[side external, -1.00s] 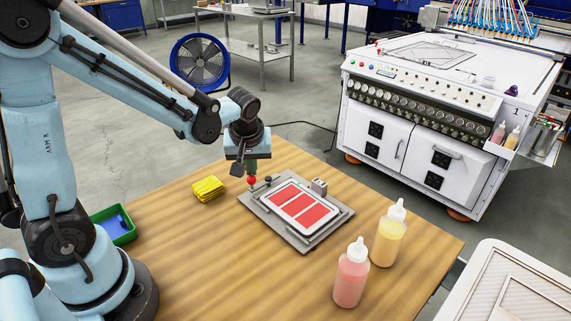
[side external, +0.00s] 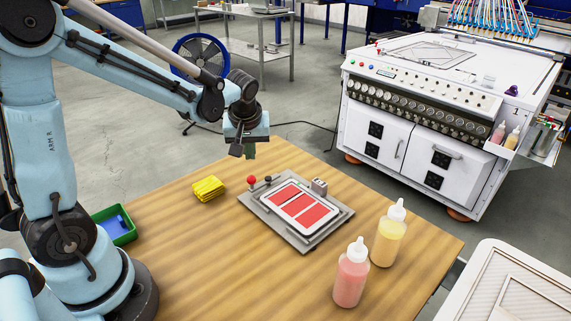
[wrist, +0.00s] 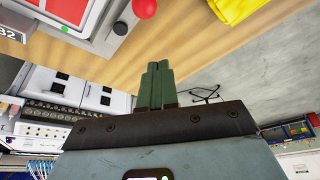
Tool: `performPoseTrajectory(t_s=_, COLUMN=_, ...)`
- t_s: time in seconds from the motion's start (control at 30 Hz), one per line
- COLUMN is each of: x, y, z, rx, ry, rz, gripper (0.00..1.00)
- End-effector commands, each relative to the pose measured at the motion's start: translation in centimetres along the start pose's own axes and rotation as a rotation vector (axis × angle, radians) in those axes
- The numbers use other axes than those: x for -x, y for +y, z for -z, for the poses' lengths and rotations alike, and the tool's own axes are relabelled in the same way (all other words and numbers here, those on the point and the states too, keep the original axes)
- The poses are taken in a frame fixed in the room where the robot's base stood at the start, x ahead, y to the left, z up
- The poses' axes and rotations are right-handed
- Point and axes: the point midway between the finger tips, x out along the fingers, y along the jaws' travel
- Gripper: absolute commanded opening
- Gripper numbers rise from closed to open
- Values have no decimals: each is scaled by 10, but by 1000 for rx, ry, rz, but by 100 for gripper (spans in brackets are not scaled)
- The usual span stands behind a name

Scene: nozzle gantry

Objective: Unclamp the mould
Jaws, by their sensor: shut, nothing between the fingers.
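The mould (side external: 303,204) is a pale frame with red panels. It lies on a grey clamp base plate (side external: 322,240) on the wooden table. A red ball knob (side external: 251,180) stands at the plate's left corner, with a small dark knob (side external: 268,179) beside it. The red knob (wrist: 144,8) also shows at the top of the wrist view, near a green button (wrist: 60,4). My gripper (side external: 249,153) hangs above the table's far edge, clear of the knob and higher than it. In the wrist view its green fingers (wrist: 156,85) are together and empty.
A yellow cloth (side external: 208,188) lies left of the plate, and a green tray (side external: 115,226) is farther left. A pink bottle (side external: 351,277) and a yellow bottle (side external: 389,237) stand to the right. The front middle of the table is clear.

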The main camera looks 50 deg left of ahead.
Motion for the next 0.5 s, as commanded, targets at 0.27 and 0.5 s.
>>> performPoseTrajectory(t_s=0.27, x=44, y=1, z=-1, rx=-2, ry=0, rz=0, gripper=0)
performPoseTrajectory(t_s=0.5, x=75, y=2, z=0, rx=-1, ry=0, rz=2, gripper=0)
